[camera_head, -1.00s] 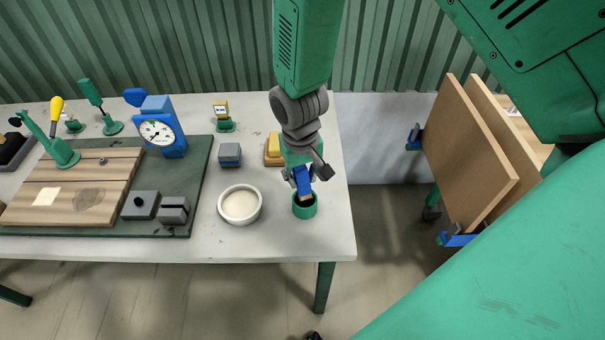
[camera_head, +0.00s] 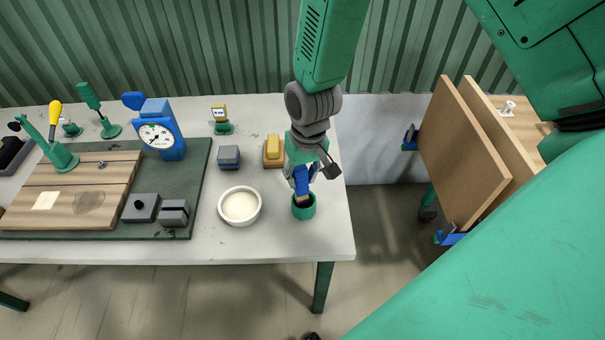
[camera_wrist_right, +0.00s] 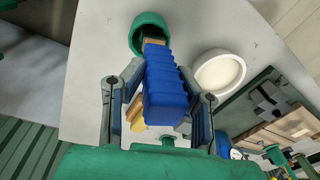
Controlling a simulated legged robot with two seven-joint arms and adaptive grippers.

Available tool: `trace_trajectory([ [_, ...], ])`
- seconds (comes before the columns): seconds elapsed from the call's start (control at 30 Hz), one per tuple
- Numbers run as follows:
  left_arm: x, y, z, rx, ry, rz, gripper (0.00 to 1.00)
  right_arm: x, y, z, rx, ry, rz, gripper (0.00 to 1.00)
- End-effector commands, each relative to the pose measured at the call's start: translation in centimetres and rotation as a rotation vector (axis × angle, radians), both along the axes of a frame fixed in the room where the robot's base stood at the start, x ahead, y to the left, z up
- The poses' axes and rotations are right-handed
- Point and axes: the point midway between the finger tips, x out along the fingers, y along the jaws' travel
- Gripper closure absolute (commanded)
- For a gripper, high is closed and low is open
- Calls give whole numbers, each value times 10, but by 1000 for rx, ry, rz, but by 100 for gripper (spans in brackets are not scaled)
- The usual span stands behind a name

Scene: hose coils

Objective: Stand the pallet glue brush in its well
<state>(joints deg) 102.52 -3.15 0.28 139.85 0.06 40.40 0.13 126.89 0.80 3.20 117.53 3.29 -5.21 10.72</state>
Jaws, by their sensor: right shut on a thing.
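The glue brush has a blue ribbed handle (camera_wrist_right: 168,92) and a tan lower end. My right gripper (camera_head: 301,178) is shut on this handle, with a finger on each side in the right wrist view. The well is a round green cup (camera_head: 304,212) near the table's right front corner. It also shows in the right wrist view (camera_wrist_right: 145,21). The brush's lower end is at the mouth of the well and seems to dip inside; its depth is hidden. The brush leans a little. My left gripper is out of view.
A white bowl of pale glue (camera_head: 240,206) stands just left of the well. A yellow block on a wooden base (camera_head: 273,151) and a grey-blue block (camera_head: 228,156) are behind. A green mat (camera_head: 196,170) with a wooden pallet (camera_head: 70,195) and a blue dial gauge (camera_head: 160,135) lies left.

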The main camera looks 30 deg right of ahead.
Motion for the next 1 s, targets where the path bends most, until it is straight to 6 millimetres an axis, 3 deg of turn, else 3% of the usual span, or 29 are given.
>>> trace_trajectory([
  [1.0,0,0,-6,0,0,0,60,1,-2,-12,2,-1,-1,100],
])
